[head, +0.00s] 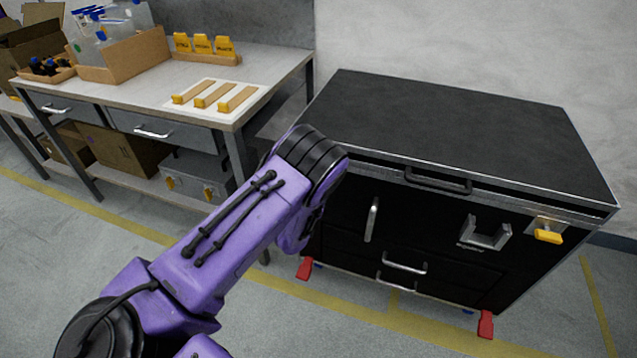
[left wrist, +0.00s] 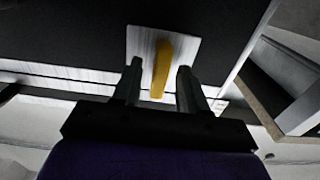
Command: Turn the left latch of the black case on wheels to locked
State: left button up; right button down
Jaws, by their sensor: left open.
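The black case on wheels (head: 455,125) stands at the right in the head view, lid shut. Its right latch (head: 548,236) is a yellow handle lying roughly level on a metal plate. My left arm hides the case's left front corner and left latch in the head view. In the left wrist view the left latch (left wrist: 160,66) is a yellow handle on a pale metal plate (left wrist: 185,48), its length running along my fingers. My left gripper (left wrist: 160,88) is open, with a finger on each side of the handle; I cannot tell whether they touch it. My right gripper is not in view.
A workbench (head: 150,95) with bins, yellow-tagged blocks and a white board (head: 215,96) stands left of the case. The case front has handles and a metal bracket (head: 485,235). Red caster pedals (head: 486,324) stick out below. Floor in front is clear.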

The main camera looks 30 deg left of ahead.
pick_arm(q)
jog(key=v, duration=1)
jog(key=s+f+n+g+p, duration=0.1)
jog(key=s+f+g, duration=0.35)
jog(key=s, duration=0.25)
jog(key=s+f+n+g+p, duration=0.1)
jog(key=s+f+g+p, duration=0.1)
jog(key=s+f+g, duration=0.35)
jog(key=s+d+n+g+p, duration=0.1)
jog(key=s+d+g+p, duration=0.1)
jog(key=s, duration=0.6)
jog(key=s+d+n+g+h+p, duration=0.1)
jog(key=s+d+g, duration=0.1)
jog(key=s, duration=0.6)
jog(key=shift+d+f+p, duration=0.15)
jog(key=shift+d+p, duration=0.1)
jog(key=shift+p, duration=0.1)
